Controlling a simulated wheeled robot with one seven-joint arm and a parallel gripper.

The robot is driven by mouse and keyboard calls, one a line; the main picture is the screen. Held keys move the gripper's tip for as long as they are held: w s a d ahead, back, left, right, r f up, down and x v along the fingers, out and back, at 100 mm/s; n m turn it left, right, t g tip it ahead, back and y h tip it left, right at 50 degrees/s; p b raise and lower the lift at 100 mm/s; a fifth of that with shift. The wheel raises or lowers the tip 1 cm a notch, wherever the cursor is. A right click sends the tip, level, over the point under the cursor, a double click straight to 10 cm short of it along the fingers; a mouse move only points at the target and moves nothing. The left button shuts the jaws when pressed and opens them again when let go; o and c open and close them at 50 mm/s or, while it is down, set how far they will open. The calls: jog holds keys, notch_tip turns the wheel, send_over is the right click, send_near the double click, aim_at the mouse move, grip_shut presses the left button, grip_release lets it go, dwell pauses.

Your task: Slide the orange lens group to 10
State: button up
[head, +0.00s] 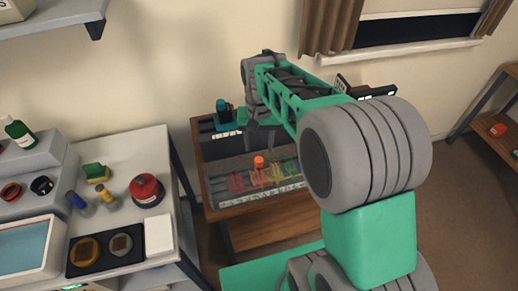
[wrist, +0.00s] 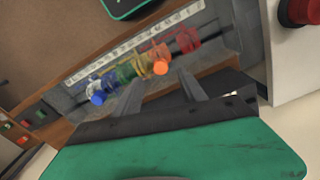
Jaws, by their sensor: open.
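The orange lens group, with its round orange knob (wrist: 161,68), sits on a dark rail in the wrist view; its knob also shows in the head view (head: 259,162). On the rail a red group (wrist: 186,40) is on one side of it, and yellow, green (wrist: 124,74) and blue (wrist: 97,97) groups are on the other. A pale numbered scale strip (wrist: 130,45) runs along the rail; its numbers are too small to read. My gripper (wrist: 158,88) is open and empty, its fingers pointing towards the rail near the orange knob. In the head view my arm hides the rail's right end.
A white bench on the left holds a red round container (head: 146,188), a sponge (head: 96,173), small bottles and a black tray (head: 104,250). A dark teal-topped device (head: 226,118) stands behind the rail. A shelf stands at far right.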

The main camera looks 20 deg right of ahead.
aim_at(259, 159)
notch_tip(259, 159, down, 8)
jog(key=shift+w+f+p, duration=0.1)
jog(key=shift+w+p, duration=0.05)
jog(key=shift+p, duration=0.55)
jog(key=shift+c, duration=0.3)
grip_shut()
dwell(0.6)
